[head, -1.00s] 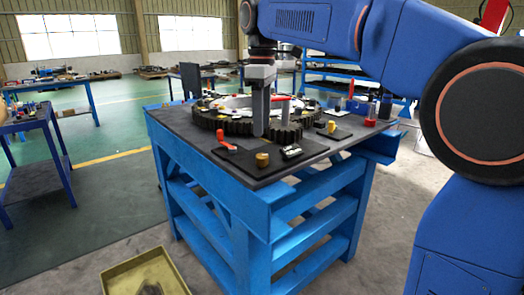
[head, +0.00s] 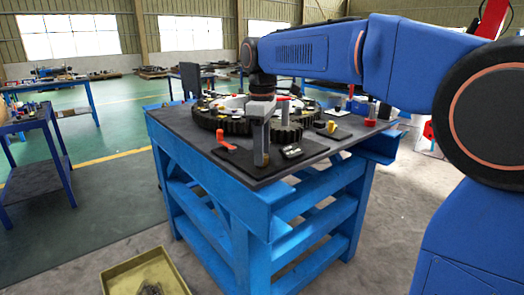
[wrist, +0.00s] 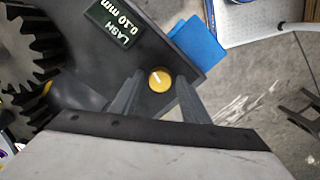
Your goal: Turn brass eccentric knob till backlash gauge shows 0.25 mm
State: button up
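The brass eccentric knob (wrist: 159,79) is a small round knob with a pale line on its top, seen from above in the wrist view. My gripper (wrist: 160,80) is open, with one finger on each side of the knob and a narrow gap showing. In the head view my gripper (head: 261,158) reaches down at the table's front part and hides the knob. The backlash gauge (wrist: 115,22) reads "LASH 0.10 mm" in the wrist view. It also shows in the head view (head: 291,151), to the right of my gripper, too small to read.
A dark toothed ring gear (head: 235,125) lies behind my gripper on the blue bench (head: 205,195). A red lever (head: 224,140) stands close on the left. A second dark block with a yellow part (head: 331,127) is to the right. A yellow tray (head: 120,285) is on the floor.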

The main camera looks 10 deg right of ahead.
jog(key=c, duration=0.8)
jog(key=shift+o, duration=0.2)
jog(key=shift+m, duration=0.3)
jog(key=m, duration=1.1)
jog(key=shift+r, duration=0.1)
jog(key=o, duration=1.1)
jog(key=shift+c, duration=0.2)
